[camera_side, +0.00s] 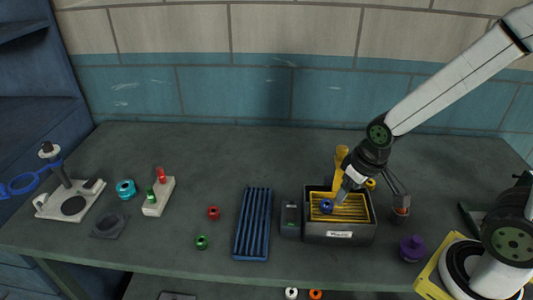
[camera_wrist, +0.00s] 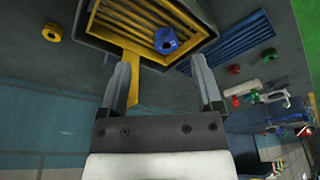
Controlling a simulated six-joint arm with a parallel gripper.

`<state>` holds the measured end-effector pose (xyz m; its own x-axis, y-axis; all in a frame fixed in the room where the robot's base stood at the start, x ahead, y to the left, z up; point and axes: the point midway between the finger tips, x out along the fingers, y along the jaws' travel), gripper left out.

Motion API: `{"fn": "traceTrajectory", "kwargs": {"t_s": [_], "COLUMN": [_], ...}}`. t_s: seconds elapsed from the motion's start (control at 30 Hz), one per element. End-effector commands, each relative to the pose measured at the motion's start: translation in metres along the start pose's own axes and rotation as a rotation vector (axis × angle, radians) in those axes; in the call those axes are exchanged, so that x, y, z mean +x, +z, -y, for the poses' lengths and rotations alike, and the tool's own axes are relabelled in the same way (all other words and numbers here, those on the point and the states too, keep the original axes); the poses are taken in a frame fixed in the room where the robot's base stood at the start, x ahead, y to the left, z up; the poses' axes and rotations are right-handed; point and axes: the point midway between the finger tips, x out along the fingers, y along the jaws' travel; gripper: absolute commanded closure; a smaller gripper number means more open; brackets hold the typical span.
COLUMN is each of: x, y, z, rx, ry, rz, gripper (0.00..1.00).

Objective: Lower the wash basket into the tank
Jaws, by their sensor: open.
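The dark tank (camera_side: 318,236) stands right of centre on the bench, with a white label on its front. The yellow slatted wash basket (camera_side: 352,212) shows inside the tank's rim; its depth is hard to judge. A blue ring-shaped part (camera_side: 327,206) lies in the basket, also seen in the wrist view (camera_wrist: 166,40). The basket's yellow upright handle (camera_side: 341,160) rises at the back. My gripper (camera_wrist: 165,78) is open, its fingers pointing toward the tank. In the wrist view the handle (camera_wrist: 133,75) lies between the fingers, close to the left one.
A blue slatted rack (camera_side: 253,225) and a small grey box (camera_side: 290,220) stand left of the tank. A yellow ring (camera_wrist: 52,32) lies behind it. Red (camera_side: 214,213) and green (camera_side: 201,242) rings lie left.

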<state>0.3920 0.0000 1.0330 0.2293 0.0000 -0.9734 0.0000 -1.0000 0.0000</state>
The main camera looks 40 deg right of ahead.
Motion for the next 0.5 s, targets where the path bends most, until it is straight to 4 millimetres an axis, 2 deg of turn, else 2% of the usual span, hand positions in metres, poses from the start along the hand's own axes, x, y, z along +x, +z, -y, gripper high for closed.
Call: {"fn": "traceTrajectory", "kwargs": {"t_s": [0.23,0.27,0.5], "x": [0.0000,0.0000,-0.0017], "y": [0.0000,0.0000,-0.0050], "z": [0.0000,0.0000,-0.0016], "rx": [0.000,0.000,0.002], "ry": [0.000,0.000,0.001], "rz": [0.000,0.000,0.007], "gripper": [0.16,0.19,0.96]}}
